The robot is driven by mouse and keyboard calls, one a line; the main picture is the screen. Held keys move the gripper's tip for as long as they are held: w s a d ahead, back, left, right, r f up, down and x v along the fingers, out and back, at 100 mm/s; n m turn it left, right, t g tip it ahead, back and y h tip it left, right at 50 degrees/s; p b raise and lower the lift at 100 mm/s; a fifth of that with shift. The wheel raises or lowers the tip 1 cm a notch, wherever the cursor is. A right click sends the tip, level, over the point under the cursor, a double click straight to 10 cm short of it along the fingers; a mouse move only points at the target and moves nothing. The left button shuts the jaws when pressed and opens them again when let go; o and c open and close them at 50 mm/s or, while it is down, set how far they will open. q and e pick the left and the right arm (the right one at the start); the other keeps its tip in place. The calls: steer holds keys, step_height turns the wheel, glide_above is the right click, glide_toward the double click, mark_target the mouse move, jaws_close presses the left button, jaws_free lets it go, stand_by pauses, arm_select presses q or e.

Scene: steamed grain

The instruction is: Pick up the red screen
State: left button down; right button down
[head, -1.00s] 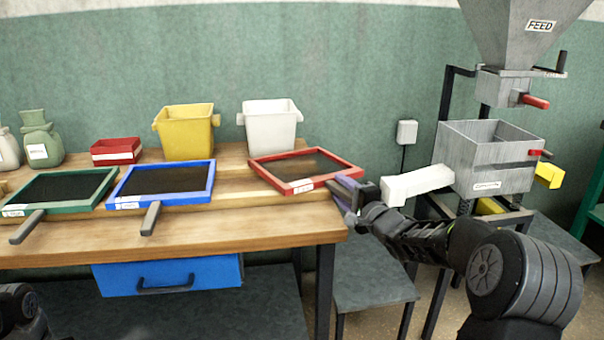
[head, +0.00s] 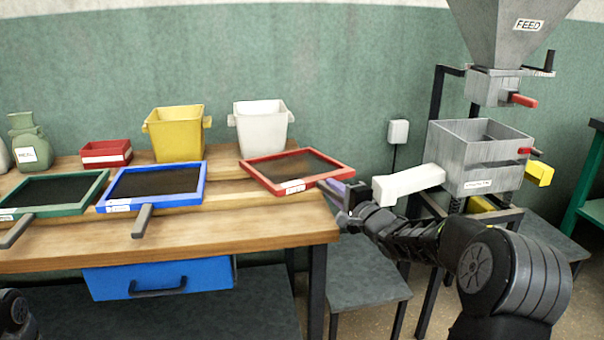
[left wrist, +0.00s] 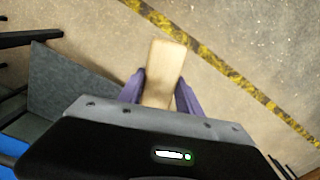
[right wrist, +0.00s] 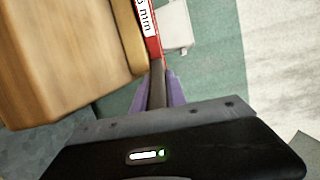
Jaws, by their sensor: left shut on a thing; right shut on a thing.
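The red screen (head: 270,183), a red frame with dark mesh and a white label, is at the right end of the wooden table, slightly tilted. My right gripper (head: 343,196) is shut on its dark handle (right wrist: 157,90), beside the table's right edge. The right wrist view shows part of the red frame (right wrist: 153,48) beyond the handle. Whether the frame still touches the table is hard to tell. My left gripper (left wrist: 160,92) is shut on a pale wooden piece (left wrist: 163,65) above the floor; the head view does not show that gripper.
The blue screen (head: 204,183) and green screen (head: 60,211) lie left on the wooden table (head: 230,233). Yellow (head: 178,135) and white (head: 262,135) bins and a red box (head: 106,153) stand behind. The grey feed machine (head: 470,175) with its white chute (head: 408,185) is close right of my right gripper.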

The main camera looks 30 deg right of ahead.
steer(key=shift+r, duration=0.1)
stand_by(0.7)
